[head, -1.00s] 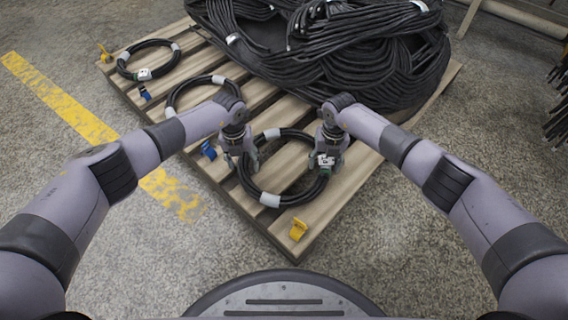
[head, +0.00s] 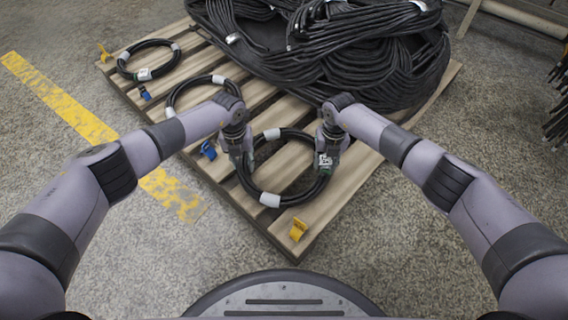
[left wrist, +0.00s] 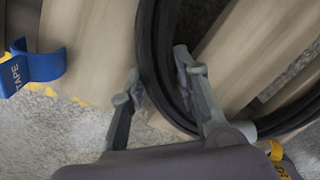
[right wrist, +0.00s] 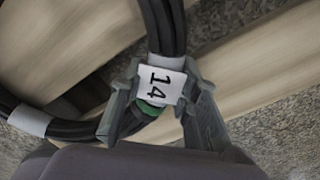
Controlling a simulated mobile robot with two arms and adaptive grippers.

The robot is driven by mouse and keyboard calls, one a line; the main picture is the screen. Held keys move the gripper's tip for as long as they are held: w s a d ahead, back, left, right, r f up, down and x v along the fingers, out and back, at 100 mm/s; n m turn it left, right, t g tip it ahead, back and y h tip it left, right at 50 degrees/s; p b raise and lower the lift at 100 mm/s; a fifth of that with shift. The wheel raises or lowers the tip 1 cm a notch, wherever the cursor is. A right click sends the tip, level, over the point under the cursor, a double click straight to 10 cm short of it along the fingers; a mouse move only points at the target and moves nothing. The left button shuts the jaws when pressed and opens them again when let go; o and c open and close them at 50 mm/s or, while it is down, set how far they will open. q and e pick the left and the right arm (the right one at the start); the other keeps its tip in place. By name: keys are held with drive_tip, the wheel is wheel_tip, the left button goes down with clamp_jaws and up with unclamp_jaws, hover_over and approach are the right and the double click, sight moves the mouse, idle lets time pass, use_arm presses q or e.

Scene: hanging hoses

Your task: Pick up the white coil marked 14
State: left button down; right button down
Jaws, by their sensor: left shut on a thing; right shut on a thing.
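The coil marked 14 (head: 291,200) is a black hose ring with white bands. It lies at the pallet's near end. Its white tag (right wrist: 160,86) reads 14 in the right wrist view, beside a green bit. My left gripper (head: 243,158) is shut on the coil's left side; in the left wrist view the black strands (left wrist: 155,60) pass between its fingers (left wrist: 160,85). My right gripper (head: 328,158) is shut on the coil's right side at the tag, its fingers (right wrist: 158,88) on either side. The coil shows no clear gap above the slats.
The wooden pallet (head: 345,180) also bears two more black coils, one in the middle (head: 172,95) and one at the back left (head: 122,66), and a big hose heap (head: 370,65). A blue tape piece (head: 208,150) and a yellow one (head: 298,229) sit at its edges.

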use_arm(q)
drive_tip(key=shift+r, duration=0.15)
use_arm(e)
drive_tip(key=shift+r, duration=0.15)
